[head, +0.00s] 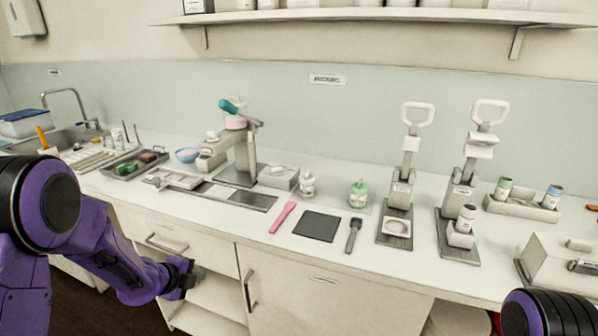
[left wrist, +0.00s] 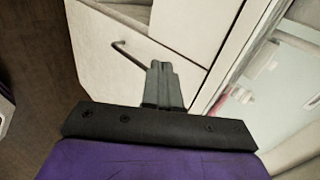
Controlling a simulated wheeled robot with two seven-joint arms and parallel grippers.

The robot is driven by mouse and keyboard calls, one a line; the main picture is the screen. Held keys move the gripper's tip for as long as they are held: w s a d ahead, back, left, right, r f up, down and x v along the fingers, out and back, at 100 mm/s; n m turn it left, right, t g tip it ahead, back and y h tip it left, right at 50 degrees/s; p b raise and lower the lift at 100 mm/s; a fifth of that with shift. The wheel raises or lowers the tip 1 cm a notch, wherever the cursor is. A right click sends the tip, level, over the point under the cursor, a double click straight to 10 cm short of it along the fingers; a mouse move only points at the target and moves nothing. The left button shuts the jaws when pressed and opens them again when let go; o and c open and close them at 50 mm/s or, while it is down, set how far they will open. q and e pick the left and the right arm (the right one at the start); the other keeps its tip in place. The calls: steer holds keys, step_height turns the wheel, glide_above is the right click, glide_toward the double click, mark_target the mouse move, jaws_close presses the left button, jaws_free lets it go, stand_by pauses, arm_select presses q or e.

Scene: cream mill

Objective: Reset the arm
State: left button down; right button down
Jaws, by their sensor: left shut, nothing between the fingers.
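My left gripper (head: 189,278) hangs below the counter edge in the head view, in front of the cabinet. Its purple arm comes in from the left. In the left wrist view the gripper (left wrist: 163,75) has its fingers together, with nothing between them. Behind the fingers are a cabinet front (left wrist: 197,30) and a dark handle (left wrist: 130,55). My right arm (head: 548,312) shows only as a dark, rounded part at the bottom right corner. The right gripper is out of view.
The counter (head: 330,275) holds a pink spatula (head: 283,217), a dark mat (head: 318,226), a green-capped bottle (head: 358,194) and two lever presses (head: 399,195). A machine with a teal top (head: 232,106) stands farther back. An open shelf (head: 212,292) is beside the left gripper. Dark floor shows at lower left.

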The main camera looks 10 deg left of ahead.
arm_select(q)
steer(key=s+d+f+n+g+y, duration=0.1)
steer(key=s+d+f+n+g, duration=0.1)
steer(key=s+f+n, duration=0.4)
steer(key=s+d+f+n+g+y, duration=0.2)
steer(key=s+f+n, duration=0.5)
steer(key=s+n, duration=0.4)
steer(key=s+d+f+n+g+y, duration=0.2)
steer(key=s+f+n, duration=0.5)
steer(key=s, duration=0.9)
steer(key=n, duration=0.2)
steer(key=shift+s+d+f+n, duration=0.25)
steer(key=shift+s+d+n, duration=0.05)
steer(key=shift+d, duration=0.05)
